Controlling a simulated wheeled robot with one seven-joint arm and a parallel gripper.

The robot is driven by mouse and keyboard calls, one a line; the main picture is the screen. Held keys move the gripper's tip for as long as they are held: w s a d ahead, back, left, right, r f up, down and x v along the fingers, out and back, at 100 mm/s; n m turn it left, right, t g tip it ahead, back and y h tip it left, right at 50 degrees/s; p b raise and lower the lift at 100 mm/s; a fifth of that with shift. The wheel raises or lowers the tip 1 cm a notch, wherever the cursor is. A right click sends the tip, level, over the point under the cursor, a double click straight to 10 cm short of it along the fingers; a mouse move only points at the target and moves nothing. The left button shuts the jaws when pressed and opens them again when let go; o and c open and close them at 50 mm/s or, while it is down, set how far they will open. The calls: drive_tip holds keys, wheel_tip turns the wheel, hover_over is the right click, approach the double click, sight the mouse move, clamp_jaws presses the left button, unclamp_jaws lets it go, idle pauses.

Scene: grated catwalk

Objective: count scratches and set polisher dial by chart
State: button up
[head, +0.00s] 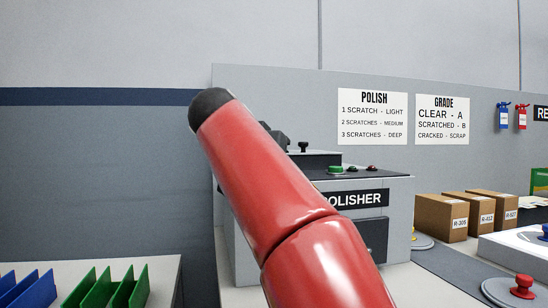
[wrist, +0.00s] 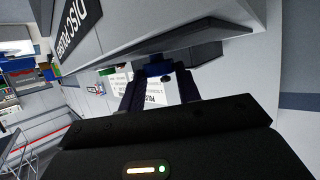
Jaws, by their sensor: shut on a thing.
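The grey polisher (head: 390,215) stands at the middle of the head view, with green and red buttons (head: 354,169) on top and a dark recess on its front. My red arm hides much of its front. It also shows, turned, in the wrist view (wrist: 128,28). The POLISH chart (head: 373,117) reads 1 scratch light, 2 scratches medium, 3 scratches deep. My gripper (wrist: 158,76) is shut on a small dark blue part (wrist: 158,67) close to the polisher. Whether this part is the dial is unclear. I see no scratches or dial setting.
A GRADE chart (head: 443,120) hangs beside the first chart. Cardboard boxes (head: 440,218) stand right of the polisher. A red knob (head: 523,285) sits on a grey base at lower right. Green dividers (head: 113,287) and blue ones (head: 32,287) stand at lower left.

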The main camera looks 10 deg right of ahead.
drive_tip(key=shift+a+f+m+g+h, duration=0.1)
drive_tip(key=shift+f+m+g+h, duration=0.1)
drive_tip(key=shift+m+g+h, duration=0.25)
drive_tip(key=o, duration=1)
drive_tip(key=shift+w, duration=0.1)
drive_tip(key=shift+r, duration=0.1)
drive_tip(key=v, duration=0.8)
drive_tip(key=shift+p, duration=0.4)
